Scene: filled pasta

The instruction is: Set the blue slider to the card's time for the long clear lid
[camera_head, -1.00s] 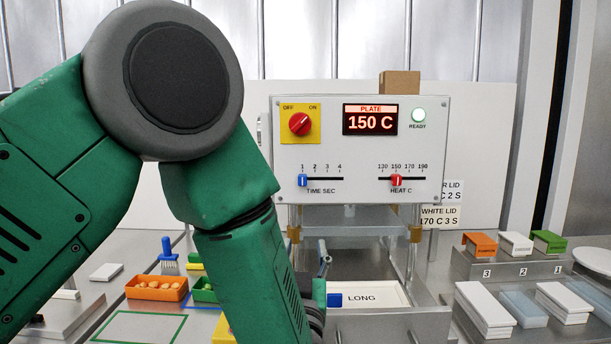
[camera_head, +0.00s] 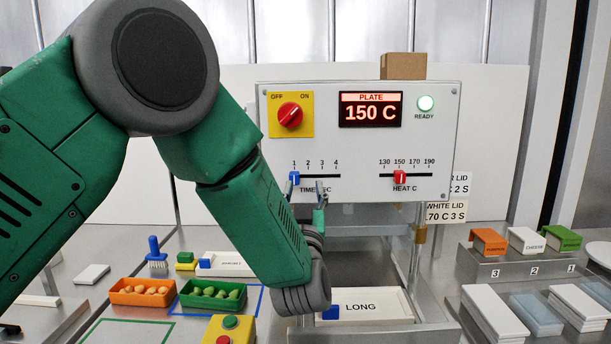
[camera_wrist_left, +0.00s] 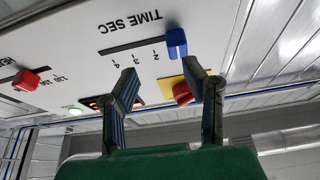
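The blue slider (camera_head: 294,178) sits at 1 on the TIME SEC scale of the white panel. In the left wrist view the blue slider (camera_wrist_left: 176,42) is just past the tip of one finger. My left gripper (camera_head: 309,186) is open and empty in front of the scale, its fingers apart; the wrist view shows both fingers (camera_wrist_left: 158,72). I cannot tell whether a finger touches the slider. The upper card (camera_head: 461,186) is partly hidden behind the panel; "R LID" and "C 2 S" show. The lower card (camera_head: 446,212) reads "WHITE LID", "70 C 3 S". My right gripper is out of view.
The red heat slider (camera_head: 400,177) stands near 150; the display (camera_head: 371,110) reads 150 C. The READY lamp (camera_head: 426,104) is lit. The red knob (camera_head: 290,115) is above the time scale. Below are a LONG tray (camera_head: 385,306), and clear lids (camera_head: 536,312) at right.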

